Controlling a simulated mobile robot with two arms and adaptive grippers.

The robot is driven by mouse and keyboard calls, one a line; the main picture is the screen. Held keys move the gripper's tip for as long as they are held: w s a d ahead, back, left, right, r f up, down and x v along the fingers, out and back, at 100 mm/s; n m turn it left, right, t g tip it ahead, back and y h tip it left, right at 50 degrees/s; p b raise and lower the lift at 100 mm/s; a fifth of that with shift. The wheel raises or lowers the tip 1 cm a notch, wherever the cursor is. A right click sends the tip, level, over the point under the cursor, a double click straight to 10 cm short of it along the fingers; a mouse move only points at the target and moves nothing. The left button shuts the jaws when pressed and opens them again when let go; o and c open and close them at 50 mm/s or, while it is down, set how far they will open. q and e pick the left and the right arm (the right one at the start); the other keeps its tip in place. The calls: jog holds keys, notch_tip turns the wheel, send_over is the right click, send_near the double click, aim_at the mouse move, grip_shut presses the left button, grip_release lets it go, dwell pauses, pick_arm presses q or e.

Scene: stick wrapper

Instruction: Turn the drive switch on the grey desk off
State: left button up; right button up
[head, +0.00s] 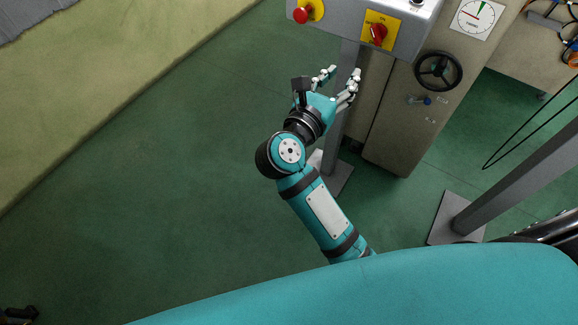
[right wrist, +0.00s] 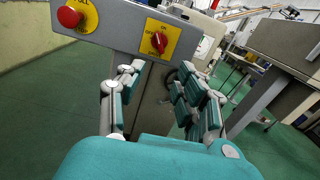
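The grey desk (head: 343,24) is a control box on a post at the top of the head view. It also fills the upper left of the right wrist view (right wrist: 118,28). The drive switch (head: 378,34) is a red rotary knob on a yellow plate with ON and OFF marks. In the right wrist view the knob (right wrist: 158,42) stands nearly upright, toward the ON mark. My right gripper (head: 343,74) is open and empty, just below the desk in the picture. Its fingers (right wrist: 163,82) are spread, with the switch beyond the gap between them. My left gripper is not in view.
A red emergency button (head: 300,16) on a yellow plate sits left of the switch. A beige machine cabinet with a black handwheel (head: 438,70) and a dial (head: 478,17) stands to the right. Green floor (head: 170,150) is open on the left.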

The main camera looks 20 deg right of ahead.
jog(key=w+a+f+n+t+y+p, duration=0.1)
jog(key=w+a+f+n+t+y, duration=0.2)
jog(key=f+n, duration=0.5)
jog(key=w+a+f+n+t+y+p, duration=0.25)
jog(key=n+t, duration=0.25)
jog(key=n, duration=0.7)
jog(key=s+a+f+n+g+y, duration=0.1)
jog(key=f+n+y, duration=0.1)
jog(key=f+n, duration=0.2)
jog(key=s+a+f+n+g+y, duration=0.1)
jog(key=s+a+f+n+y, duration=0.1)
jog(key=f, duration=0.6)
jog(key=s+a+f+n+g+y, duration=0.1)
jog(key=f+n+y, duration=0.3)
jog(key=f+n, duration=0.2)
jog(key=shift+s+a+f+n+p, duration=0.3)
jog(key=shift+s+f+n+p, duration=0.05)
jog(key=shift+n, duration=0.15)
